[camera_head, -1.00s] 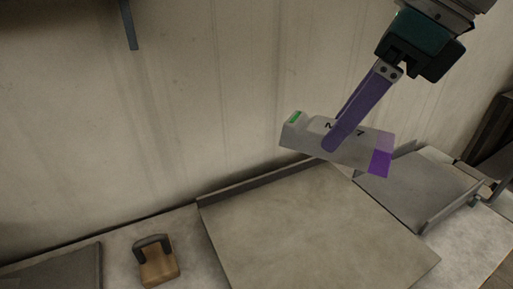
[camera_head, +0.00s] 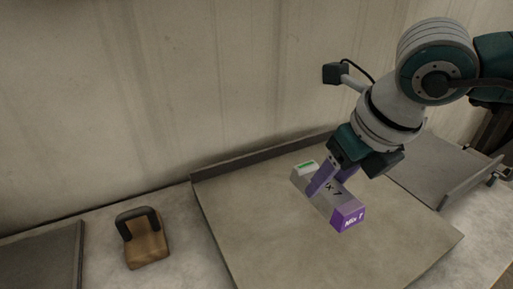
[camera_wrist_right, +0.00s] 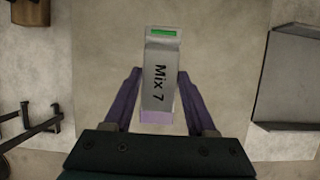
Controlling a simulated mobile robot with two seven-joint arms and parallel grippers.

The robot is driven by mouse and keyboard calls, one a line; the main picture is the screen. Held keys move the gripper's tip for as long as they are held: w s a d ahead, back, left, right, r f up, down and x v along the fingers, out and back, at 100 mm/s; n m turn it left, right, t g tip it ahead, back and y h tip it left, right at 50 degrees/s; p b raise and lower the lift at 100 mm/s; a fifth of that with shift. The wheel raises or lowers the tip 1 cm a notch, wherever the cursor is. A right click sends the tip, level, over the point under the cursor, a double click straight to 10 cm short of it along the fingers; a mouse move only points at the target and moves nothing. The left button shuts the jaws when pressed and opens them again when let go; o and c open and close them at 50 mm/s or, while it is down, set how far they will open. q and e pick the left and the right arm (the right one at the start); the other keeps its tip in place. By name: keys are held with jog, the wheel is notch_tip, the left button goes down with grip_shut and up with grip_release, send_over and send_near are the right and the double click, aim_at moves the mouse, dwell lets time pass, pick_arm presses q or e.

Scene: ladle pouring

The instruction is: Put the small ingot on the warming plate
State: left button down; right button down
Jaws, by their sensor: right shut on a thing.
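The small ingot (camera_head: 343,216) is a grey bar with a purple end marked "Mix 7" and a green label at its far end. My right gripper (camera_head: 328,186) is shut on it, with the purple fingers on either side of its middle. In the right wrist view the ingot (camera_wrist_right: 160,62) lies lengthwise between the fingers. It is low over the large grey plate (camera_head: 260,225), which has a raised back edge. I cannot tell whether it touches this plate, or whether this is the warming plate. My left gripper is not in view.
A wooden block with a dark handle (camera_head: 147,245) stands left of the large plate. A dark slab (camera_head: 40,262) lies at the far left. Another grey plate with a raised edge (camera_head: 432,170) is at the right. A wall (camera_head: 150,90) rises behind.

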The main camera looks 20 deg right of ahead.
notch_tip(320, 180, down, 6)
jog(key=shift+f, duration=0.1)
jog(key=shift+c, duration=1)
grip_release()
